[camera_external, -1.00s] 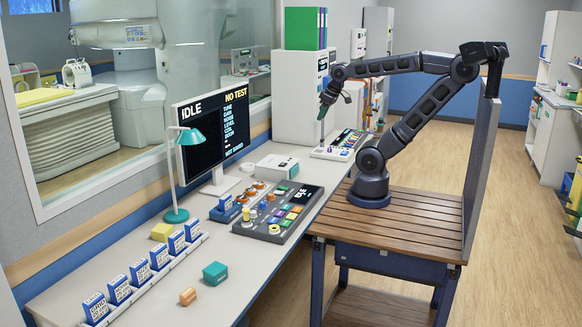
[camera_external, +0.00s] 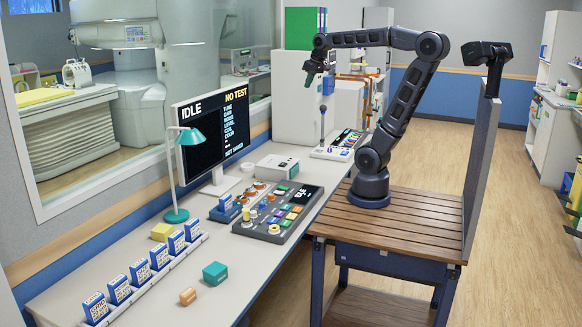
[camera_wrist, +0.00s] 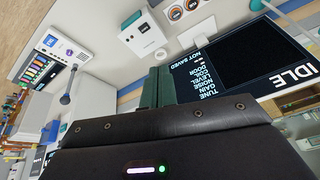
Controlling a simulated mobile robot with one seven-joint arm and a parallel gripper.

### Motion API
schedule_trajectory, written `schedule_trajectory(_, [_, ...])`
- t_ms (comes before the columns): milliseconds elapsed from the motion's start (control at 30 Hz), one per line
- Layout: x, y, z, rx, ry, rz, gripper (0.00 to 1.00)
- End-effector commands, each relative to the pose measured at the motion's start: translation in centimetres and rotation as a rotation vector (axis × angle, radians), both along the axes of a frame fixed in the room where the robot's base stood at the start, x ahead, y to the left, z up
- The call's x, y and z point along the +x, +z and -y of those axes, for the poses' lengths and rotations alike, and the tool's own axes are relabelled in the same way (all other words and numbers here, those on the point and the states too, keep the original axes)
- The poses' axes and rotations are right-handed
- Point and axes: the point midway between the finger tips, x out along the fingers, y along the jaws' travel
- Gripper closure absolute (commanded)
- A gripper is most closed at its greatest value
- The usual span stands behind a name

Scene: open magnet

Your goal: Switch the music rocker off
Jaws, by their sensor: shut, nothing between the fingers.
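The music rocker cannot be picked out; no control with that label is readable. A white console (camera_external: 338,146) with coloured keys and a dark gooseneck microphone (camera_external: 322,125) stands at the far end of the desk. It also shows at the left of the wrist view (camera_wrist: 47,50). A grey control panel (camera_external: 279,214) with coloured keys and round knobs lies nearer on the desk. My gripper (camera_external: 308,82) is shut and empty, raised well above the far console and touching nothing. Its green fingers (camera_wrist: 158,87) show together in the wrist view.
The monitor (camera_external: 210,135) reads IDLE and NO TEST. A teal lamp (camera_external: 187,150) stands in front of it. A white box (camera_external: 277,166) and a small knob box (camera_external: 228,209) lie on the desk. A tall white cabinet (camera_external: 297,95) stands behind the far console.

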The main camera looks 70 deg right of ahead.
Motion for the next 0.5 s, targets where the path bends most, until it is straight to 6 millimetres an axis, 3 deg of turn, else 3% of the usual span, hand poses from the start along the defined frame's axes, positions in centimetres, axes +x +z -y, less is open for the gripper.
schedule_trajectory(200, [3.8,1.7,6.1,0.025,-0.142,-0.007,1.0])
schedule_trajectory(500, [7.7,2.9,15.4,0.052,-0.331,-0.014,1.0])
